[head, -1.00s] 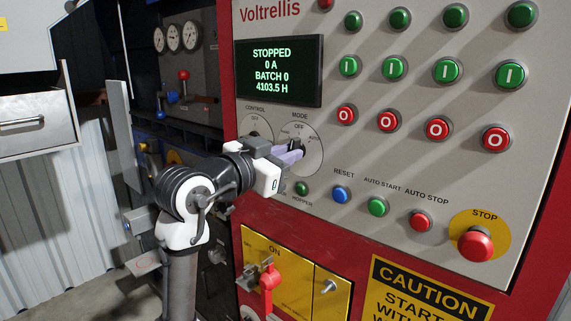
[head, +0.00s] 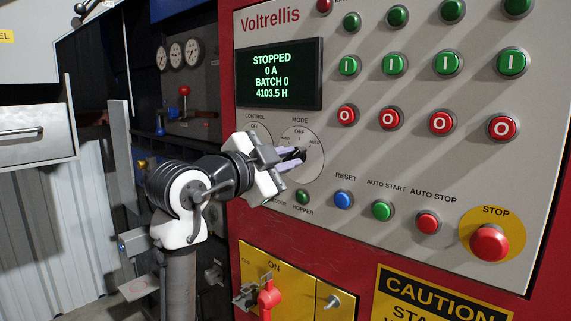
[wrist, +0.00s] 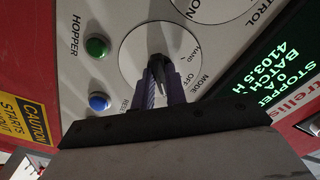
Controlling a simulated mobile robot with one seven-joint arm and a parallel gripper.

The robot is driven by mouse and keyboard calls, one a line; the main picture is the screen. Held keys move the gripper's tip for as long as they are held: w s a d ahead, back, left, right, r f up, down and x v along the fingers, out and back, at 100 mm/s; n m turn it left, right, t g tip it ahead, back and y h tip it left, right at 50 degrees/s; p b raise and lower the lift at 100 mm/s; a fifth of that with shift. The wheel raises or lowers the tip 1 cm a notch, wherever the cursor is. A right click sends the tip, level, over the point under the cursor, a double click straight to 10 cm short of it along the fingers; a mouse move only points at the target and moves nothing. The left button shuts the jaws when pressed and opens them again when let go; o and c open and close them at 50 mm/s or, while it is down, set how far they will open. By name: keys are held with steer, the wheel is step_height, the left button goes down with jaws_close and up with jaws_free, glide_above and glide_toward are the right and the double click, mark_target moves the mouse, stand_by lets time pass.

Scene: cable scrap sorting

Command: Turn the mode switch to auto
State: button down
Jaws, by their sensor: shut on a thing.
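The mode switch is a dark knob (head: 301,151) on a round pale dial (head: 314,166) marked MODE, with OFF at its top and AUTO at its right. My gripper (head: 292,156) reaches it from the left, with its two purple fingers on either side of the knob and shut on it. In the wrist view the dark knob (wrist: 157,66) shows between the fingertips. The fingers and hand hide part of the dial there, and AUTO cannot be read. The knob's exact pointing is hard to tell. The display (head: 279,73) reads STOPPED, 0 A, BATCH 0.
The control dial (head: 255,129) is just left of the mode dial. A green hopper button (head: 302,197), a blue reset button (head: 343,200) and a green auto start button (head: 382,211) sit below. A red stop button (head: 489,243) is at the lower right. A red-handled switch (head: 268,298) is below.

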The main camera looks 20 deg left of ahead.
stand_by(0.4)
steer(key=c, duration=1.4)
jaws_free()
steer(key=shift+c, duration=0.2)
steer(key=b+v, duration=0.3)
steer(key=v, duration=1.1)
steer(key=shift+w, duration=0.1)
